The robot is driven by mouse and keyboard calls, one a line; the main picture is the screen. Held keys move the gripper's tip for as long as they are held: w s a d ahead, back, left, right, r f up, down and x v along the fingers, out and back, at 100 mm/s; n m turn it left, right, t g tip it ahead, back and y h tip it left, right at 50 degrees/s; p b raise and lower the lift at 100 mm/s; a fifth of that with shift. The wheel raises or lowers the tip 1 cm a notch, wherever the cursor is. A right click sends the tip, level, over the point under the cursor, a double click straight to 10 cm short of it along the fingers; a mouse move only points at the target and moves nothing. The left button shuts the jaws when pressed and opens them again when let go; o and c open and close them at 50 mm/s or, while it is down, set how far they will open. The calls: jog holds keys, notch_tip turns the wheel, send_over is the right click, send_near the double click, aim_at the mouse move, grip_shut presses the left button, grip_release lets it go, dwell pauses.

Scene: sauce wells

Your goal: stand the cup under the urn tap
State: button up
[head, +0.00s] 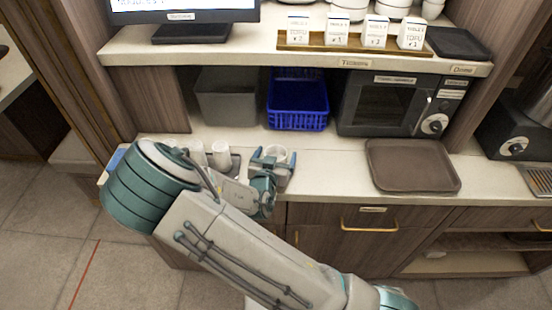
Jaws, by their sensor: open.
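My gripper (276,158) is over the left part of the counter, its jaws open. A white cup (277,152) shows at the jaws, seemingly between the fingers; I cannot tell whether they touch it. More white cups (221,154) stand to the left, partly hidden behind my arm. A metallic vessel (541,93), which may be the urn, is cut off at the right edge above a dark machine with a knob (515,147). No tap can be made out. A slotted grate (538,179) lies in front of it.
A brown tray (412,181) lies on the counter right of my gripper. A blue basket (298,105), a grey bin (228,106) and a microwave (385,106) stand behind. A shelf (260,55) with a monitor, labelled cartons and bowls overhangs them.

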jog(key=c, duration=1.2)
